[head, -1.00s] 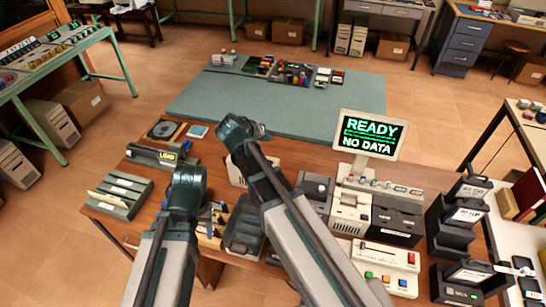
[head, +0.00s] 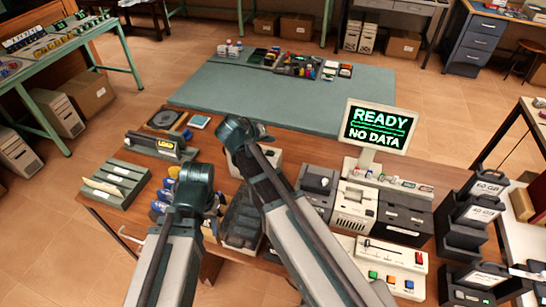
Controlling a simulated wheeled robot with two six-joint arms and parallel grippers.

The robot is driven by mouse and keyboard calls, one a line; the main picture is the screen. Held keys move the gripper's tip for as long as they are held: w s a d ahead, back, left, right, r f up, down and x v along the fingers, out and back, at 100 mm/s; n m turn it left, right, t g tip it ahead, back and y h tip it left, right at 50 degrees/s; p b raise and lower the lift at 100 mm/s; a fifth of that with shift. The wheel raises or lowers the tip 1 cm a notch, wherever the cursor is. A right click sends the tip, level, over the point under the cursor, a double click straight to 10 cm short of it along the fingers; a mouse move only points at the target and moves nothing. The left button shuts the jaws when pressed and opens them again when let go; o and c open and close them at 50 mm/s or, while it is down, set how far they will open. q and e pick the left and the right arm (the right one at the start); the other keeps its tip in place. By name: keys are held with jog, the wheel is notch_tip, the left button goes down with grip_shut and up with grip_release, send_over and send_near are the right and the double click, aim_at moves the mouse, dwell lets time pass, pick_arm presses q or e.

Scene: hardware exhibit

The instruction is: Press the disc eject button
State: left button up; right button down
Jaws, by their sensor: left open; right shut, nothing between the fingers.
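A low dark unit with a lit yellow LOAD display (head: 166,143) stands at the left of the wooden bench, with a black disc (head: 164,118) lying in a square tray behind it. I cannot make out a button marked for disc eject. My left gripper (head: 214,208) hangs over the front left of the bench, its fingers mostly hidden by my arm. My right gripper (head: 245,135) is further back, over the bench's middle; its fingertips are hidden behind my arm. Neither is seen touching anything.
A sloping panel (head: 374,252) with coloured buttons stands at front right, near grey and beige machines (head: 355,206). Behind them is a screen (head: 378,127) reading READY NO DATA. A file holder (head: 116,183) is at left and dark docks (head: 466,215) at right. The green mat (head: 270,100) has free room.

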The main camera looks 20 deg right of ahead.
aim_at(270, 153)
jog(key=shift+d+f+b, duration=0.25)
jog(key=shift+f+b, duration=0.2)
jog(key=shift+f, duration=0.6)
jog(key=shift+f+b, duration=0.35)
jog(key=shift+a+f+b, duration=0.2)
jog(key=shift+a+b, duration=0.1)
jog(key=shift+a, duration=0.05)
jog(key=shift+d, duration=0.15)
pick_arm(q)
jog(key=f, duration=0.3)
jog(key=shift+a, duration=0.35)
jog(key=shift+s, duration=0.1)
jog(key=shift+f, duration=0.15)
jog(key=shift+f+b, duration=0.35)
pick_arm(e)
jog(key=shift+f, duration=0.4)
